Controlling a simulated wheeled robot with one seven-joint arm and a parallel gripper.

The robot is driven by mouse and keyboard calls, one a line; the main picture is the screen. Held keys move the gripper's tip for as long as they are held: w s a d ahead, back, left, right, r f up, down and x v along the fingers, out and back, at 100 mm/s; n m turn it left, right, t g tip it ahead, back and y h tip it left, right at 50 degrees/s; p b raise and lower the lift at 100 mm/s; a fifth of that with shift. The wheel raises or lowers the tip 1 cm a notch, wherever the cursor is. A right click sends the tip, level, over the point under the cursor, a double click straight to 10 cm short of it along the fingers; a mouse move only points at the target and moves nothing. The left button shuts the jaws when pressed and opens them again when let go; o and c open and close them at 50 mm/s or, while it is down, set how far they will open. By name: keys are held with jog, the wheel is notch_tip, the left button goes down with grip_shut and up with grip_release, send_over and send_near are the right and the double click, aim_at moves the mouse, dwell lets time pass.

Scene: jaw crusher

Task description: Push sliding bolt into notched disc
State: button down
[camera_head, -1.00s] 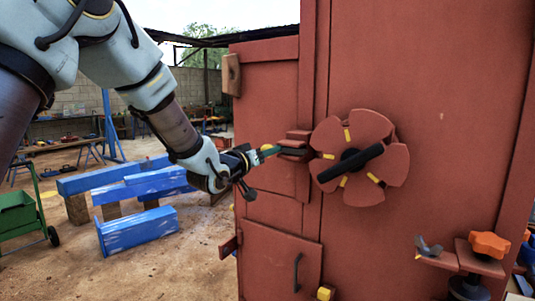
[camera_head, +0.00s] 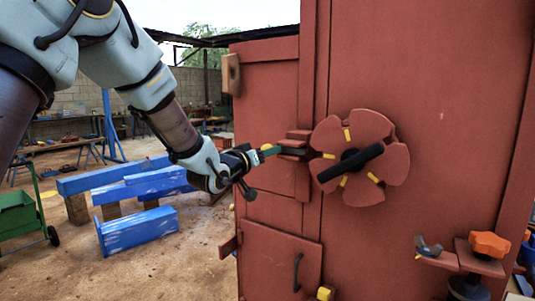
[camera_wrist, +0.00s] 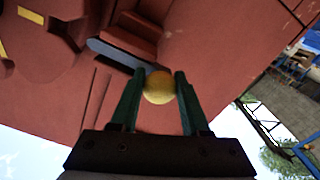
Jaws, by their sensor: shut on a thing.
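The notched disc (camera_head: 375,130) is a red round plate with several notches, yellow marks and a black bar handle across its middle, mounted on the red machine's face. The sliding bolt (camera_head: 292,151) is a dark bar in a red guide bracket, just left of the disc. Its right end is near the disc's left edge; whether it sits in a notch is unclear. My gripper (camera_head: 266,152) is left of the bracket. In the wrist view my gripper (camera_wrist: 160,76) is shut on the bolt's round yellow knob (camera_wrist: 159,88), with the bolt's bar (camera_wrist: 112,52) running up-left.
A red lower door with a dark handle (camera_head: 297,272) is below the bolt. An orange knob (camera_head: 489,244) and a grey wing-shaped part (camera_head: 429,247) are at lower right. Blue beams (camera_head: 137,230) lie on the ground at left, beside a green cart (camera_head: 18,219).

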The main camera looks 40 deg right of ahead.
jog(key=s+b, duration=0.1)
jog(key=s, duration=0.1)
jog(key=s+d+b, duration=0.1)
jog(key=s, duration=0.1)
jog(key=shift+s+d, duration=0.1)
jog(key=shift+s, duration=0.05)
jog(key=shift+c, duration=1.9)
grip_release()
jog(key=shift+s, duration=0.1)
jog(key=shift+a+b, duration=0.25)
jog(key=shift+b, duration=0.1)
jog(key=b, duration=0.3)
send_near(287, 152)
jog(key=v, duration=0.4)
jog(key=shift+a, duration=0.1)
